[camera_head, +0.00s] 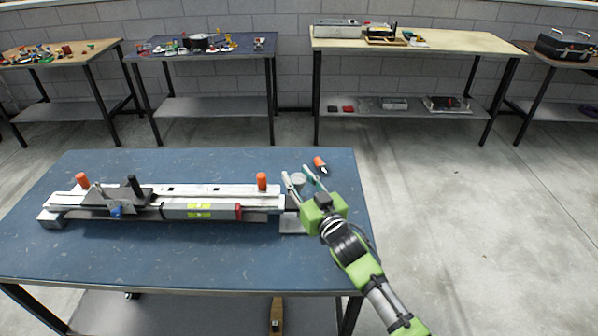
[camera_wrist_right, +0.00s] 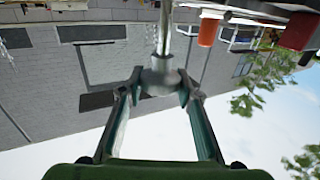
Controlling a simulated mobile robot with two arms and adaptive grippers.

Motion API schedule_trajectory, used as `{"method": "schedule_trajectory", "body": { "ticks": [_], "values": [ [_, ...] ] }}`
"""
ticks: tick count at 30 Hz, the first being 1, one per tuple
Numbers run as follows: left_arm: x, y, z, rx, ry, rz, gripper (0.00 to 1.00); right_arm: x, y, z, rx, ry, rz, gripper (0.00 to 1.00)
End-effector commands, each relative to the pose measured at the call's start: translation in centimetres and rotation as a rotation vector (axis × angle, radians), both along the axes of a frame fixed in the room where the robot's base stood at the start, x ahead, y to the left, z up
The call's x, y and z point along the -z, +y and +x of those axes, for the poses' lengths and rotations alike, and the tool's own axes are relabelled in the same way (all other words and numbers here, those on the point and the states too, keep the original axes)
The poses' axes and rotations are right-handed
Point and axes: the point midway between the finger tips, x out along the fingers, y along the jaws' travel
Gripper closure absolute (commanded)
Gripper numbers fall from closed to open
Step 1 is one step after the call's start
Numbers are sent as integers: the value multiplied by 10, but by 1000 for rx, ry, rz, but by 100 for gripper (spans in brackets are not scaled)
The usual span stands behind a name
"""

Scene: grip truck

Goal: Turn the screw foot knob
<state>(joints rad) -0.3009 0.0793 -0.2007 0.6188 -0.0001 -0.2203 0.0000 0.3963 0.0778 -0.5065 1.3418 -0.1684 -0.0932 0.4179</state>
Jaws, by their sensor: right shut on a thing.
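The screw foot knob (camera_wrist_right: 160,76) is a grey, flared piece on a thin metal rod, seen in the right wrist view. My right gripper (camera_wrist_right: 160,92) has one finger on each side of it and is shut on it. In the head view my right gripper (camera_head: 303,183) is at the right end of the long silver rail device (camera_head: 170,202), above the blue table. The grey knob (camera_head: 298,179) shows there between the fingers, partly hidden. My left gripper is not in view.
The blue table (camera_head: 180,258) is clear along its front. The device carries upright orange handles (camera_head: 262,181) and a black clamp (camera_head: 118,195). An orange-tipped object (camera_head: 319,162) lies just behind my right gripper. Other workbenches with objects stand along the far wall.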

Motion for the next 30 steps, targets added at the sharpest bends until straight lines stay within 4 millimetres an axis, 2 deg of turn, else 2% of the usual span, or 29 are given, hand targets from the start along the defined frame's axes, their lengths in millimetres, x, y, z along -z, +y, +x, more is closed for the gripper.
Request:
{"method": "schedule_trajectory", "body": {
  "ticks": [2, 9, 21, 22, 24, 30],
  "values": [
    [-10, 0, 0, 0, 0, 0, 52, -5, -1, 1, -51, -4, -9, 90],
    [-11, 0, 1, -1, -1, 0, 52, -2, 0, 0, -155, -3, -1, 90],
    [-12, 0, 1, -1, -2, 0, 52, -1, -1, 0, -170, 1, 4, 90],
    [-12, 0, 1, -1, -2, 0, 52, -1, -1, 0, -170, 1, 4, 63],
    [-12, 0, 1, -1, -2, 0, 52, 0, -1, 0, -169, 1, 4, 51],
    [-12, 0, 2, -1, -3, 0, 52, 0, -1, 0, -168, 1, 2, 51]
  ]
}}
